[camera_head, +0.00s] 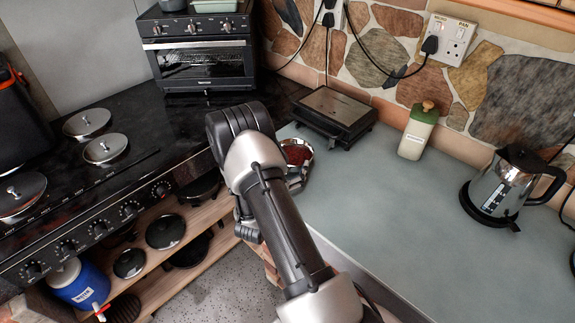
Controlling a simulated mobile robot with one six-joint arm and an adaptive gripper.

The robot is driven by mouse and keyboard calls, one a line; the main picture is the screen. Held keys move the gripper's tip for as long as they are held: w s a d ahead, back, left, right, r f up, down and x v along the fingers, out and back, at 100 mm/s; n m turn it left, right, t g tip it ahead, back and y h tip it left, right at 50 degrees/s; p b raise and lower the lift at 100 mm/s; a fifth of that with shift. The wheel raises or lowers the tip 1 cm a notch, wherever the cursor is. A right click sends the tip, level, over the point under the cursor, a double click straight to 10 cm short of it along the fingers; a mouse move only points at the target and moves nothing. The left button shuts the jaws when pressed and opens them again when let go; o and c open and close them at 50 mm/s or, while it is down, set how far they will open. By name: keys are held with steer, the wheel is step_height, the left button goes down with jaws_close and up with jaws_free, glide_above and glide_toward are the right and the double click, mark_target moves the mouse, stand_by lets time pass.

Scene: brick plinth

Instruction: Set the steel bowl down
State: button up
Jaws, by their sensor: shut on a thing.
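The steel bowl (307,157) shows just right of my forearm, with something dark red inside it. Its left part is hidden behind my arm. It is at the left edge of the grey-green worktop (400,220), and I cannot tell whether its base touches the surface. My gripper is shut on the bowl, but its fingers are mostly hidden behind my arm.
A kettle (505,185) stands at the right. The middle worktop is clear. A black hob (130,140) and toaster oven (200,62) are left.

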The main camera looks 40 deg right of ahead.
steer(key=o, duration=1)
steer(key=shift+f, duration=0.2)
steer(key=o, duration=0.4)
steer(key=shift+c, duration=0.2)
steer(key=shift+r, duration=0.1)
